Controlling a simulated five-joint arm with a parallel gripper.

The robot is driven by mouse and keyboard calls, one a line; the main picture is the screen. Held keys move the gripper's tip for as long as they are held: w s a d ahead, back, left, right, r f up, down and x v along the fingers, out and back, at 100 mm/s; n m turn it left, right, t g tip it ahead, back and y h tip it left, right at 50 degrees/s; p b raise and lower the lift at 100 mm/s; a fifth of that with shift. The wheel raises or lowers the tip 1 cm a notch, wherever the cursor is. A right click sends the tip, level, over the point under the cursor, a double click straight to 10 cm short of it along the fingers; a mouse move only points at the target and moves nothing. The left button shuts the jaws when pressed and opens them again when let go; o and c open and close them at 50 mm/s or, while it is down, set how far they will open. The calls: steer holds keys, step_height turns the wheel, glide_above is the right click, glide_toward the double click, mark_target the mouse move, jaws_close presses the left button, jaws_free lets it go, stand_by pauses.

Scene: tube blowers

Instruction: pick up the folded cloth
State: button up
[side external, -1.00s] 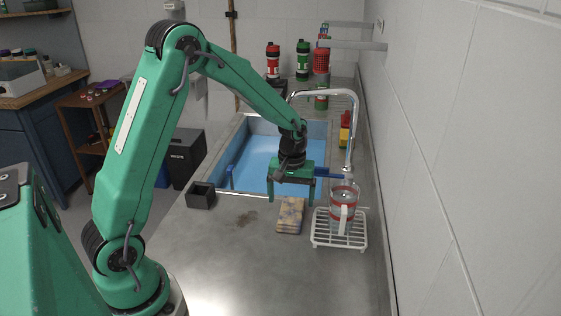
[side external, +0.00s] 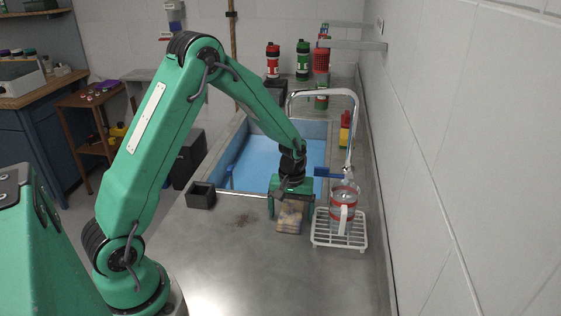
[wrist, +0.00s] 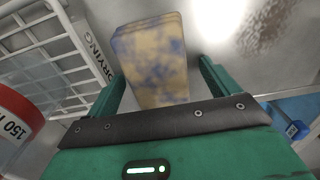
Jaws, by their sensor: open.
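The folded cloth (side external: 290,216) is tan with blue-grey blotches and lies on the grey counter in front of the sink. In the wrist view the cloth (wrist: 155,60) lies ahead, its near end between the two finger lines. My gripper (side external: 290,212) is low over the cloth, its fingers apart on either side of it. In the wrist view the gripper (wrist: 165,85) is open and empty, with gaps between each finger and the cloth. The cloth's far part is hidden behind the gripper in the side view.
A white drying rack (side external: 340,243) holding a clear jug with red bands (side external: 343,210) stands close to the right. A black open box (side external: 201,196) is to the left. The blue sink (side external: 255,160) and tall faucet (side external: 350,130) are behind.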

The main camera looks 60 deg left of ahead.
mark_target(292, 210)
steer(key=c, duration=1.1)
steer(key=shift+o, duration=0.2)
steer(key=shift+r, duration=0.15)
steer(key=shift+r, duration=0.55)
steer(key=r, duration=0.3)
steer(key=shift+d+r, duration=0.1)
steer(key=shift+d, duration=0.2)
steer(key=s+d+r, duration=0.4)
steer(key=d+r, duration=0.2)
steer(key=d, duration=0.4)
steer(key=shift+s+r, duration=0.2)
steer(key=shift+s, duration=0.05)
steer(key=shift+w, duration=0.1)
